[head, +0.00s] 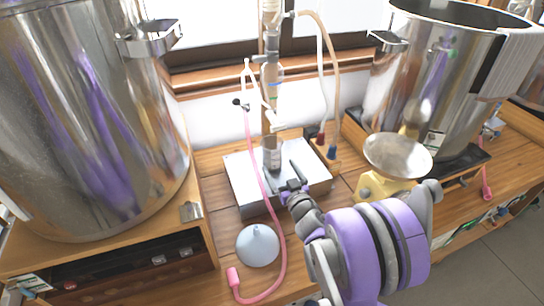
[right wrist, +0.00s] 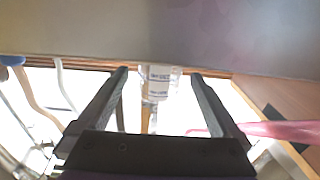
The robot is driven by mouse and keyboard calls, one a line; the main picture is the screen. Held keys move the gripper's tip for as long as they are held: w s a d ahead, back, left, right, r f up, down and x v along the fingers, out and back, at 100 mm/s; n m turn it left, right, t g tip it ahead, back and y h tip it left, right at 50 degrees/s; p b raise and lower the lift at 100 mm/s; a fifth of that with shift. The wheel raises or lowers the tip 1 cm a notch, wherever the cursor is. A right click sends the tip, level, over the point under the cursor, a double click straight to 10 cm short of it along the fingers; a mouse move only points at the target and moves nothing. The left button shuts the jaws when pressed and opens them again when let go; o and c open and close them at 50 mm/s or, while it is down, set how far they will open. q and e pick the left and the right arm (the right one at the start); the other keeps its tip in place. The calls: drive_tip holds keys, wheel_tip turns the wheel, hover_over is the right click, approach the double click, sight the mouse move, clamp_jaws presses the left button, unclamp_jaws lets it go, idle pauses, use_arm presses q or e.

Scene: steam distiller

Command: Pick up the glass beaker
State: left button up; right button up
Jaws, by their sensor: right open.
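The glass beaker (head: 272,158) is small and clear. It stands upright on the grey metal stand (head: 243,178), below the vertical glass column (head: 271,92). In the right wrist view the beaker (right wrist: 158,82) shows white markings and appears between the two finger lines. My right gripper (head: 284,174) is open, low over the stand on the near side of the beaker. It also shows in the right wrist view (right wrist: 160,76), with its dark fingers apart on either side of the beaker. I see no contact. My left gripper is not in view.
A pale blue funnel-shaped piece (head: 258,245) lies in front. A yellow scale (head: 381,187) with a metal pan stands right. Large steel pots (head: 85,110) and (head: 430,85) flank the bench.

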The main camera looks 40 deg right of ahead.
sight(276, 161)
drive_tip(key=x, duration=0.5)
drive_tip(key=shift+w+d, duration=0.1)
drive_tip(key=shift+w, duration=0.2)
drive_tip(key=c, duration=1.2)
drive_tip(key=shift+r, duration=0.1)
drive_tip(key=shift+c, duration=0.2)
